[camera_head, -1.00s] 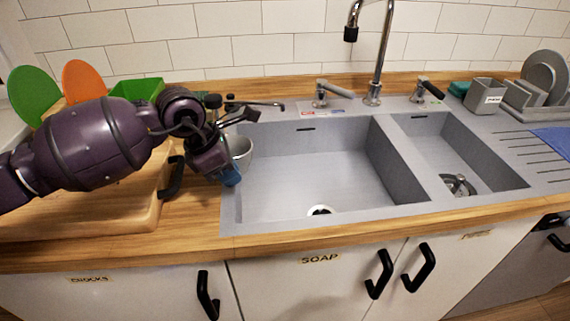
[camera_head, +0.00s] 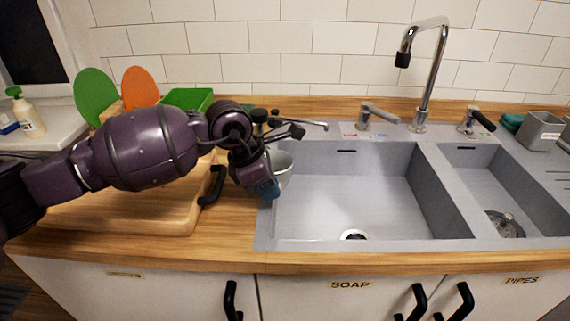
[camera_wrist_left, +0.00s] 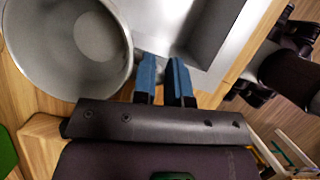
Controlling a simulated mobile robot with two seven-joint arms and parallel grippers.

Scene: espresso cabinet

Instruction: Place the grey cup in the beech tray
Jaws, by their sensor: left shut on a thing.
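The grey cup (camera_head: 284,170) is at the left rim of the sink, partly hidden behind my left gripper (camera_head: 268,190). In the left wrist view the cup (camera_wrist_left: 85,45) shows large, its mouth facing the camera and its inside empty. My left gripper has blue fingertips (camera_wrist_left: 166,82) close together at the cup's side. It is shut on the cup, though the exact contact is hard to see. My right gripper does not show.
The sink (camera_head: 345,205) is right of the cup, with a tall tap (camera_head: 436,75) behind it. A green disc (camera_head: 95,97), an orange disc (camera_head: 140,87) and a green box (camera_head: 187,98) stand behind the tray. A soap bottle (camera_head: 27,115) is far left.

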